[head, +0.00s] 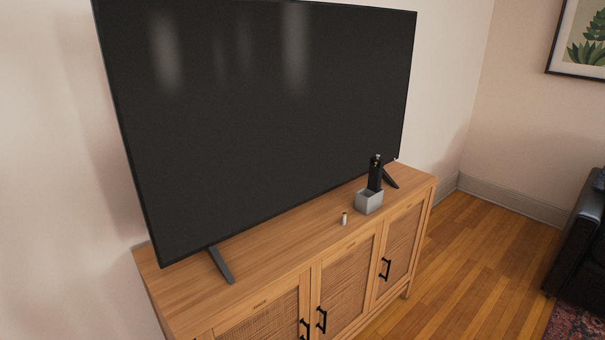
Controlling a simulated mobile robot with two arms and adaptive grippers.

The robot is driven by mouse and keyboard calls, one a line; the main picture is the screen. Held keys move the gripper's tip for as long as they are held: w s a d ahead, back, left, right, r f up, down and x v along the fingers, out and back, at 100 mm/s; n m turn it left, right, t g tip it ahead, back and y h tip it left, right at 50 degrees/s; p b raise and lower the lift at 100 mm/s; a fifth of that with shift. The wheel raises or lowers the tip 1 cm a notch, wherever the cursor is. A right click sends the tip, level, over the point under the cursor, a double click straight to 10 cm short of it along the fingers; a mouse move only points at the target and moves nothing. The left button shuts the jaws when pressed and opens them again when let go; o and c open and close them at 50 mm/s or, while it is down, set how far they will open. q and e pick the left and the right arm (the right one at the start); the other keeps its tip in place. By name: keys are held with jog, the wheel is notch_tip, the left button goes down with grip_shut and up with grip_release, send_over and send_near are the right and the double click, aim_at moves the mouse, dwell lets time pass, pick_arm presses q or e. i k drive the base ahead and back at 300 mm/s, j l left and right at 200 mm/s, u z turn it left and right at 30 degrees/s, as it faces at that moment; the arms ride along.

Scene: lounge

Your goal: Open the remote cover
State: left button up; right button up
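A black remote (375,174) stands upright in a small grey holder (369,203) on the right part of the wooden cabinet top. Whether its cover is open or shut is too small to tell, and its lower end is hidden in the holder. A small light-coloured cylinder, which looks like a battery (344,219), stands on the cabinet just left of the holder. Neither of my grippers is in the head view.
A large TV (260,120) stands on the wooden cabinet (285,250) on dark feet (221,265). The cabinet has woven doors with black handles (385,268). Wooden floor (480,260) is clear at the right, before a black sofa (580,240) and a rug (580,322).

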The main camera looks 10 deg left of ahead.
aim_at(376, 158)
jog(key=i+l, duration=0.2)
jog(key=i, duration=0.3)
jog(key=i+l, duration=0.2)
jog(key=i, duration=0.3)
jog(key=i+l+u, duration=0.1)
jog(key=i, duration=0.4)
jog(key=l, duration=0.1)
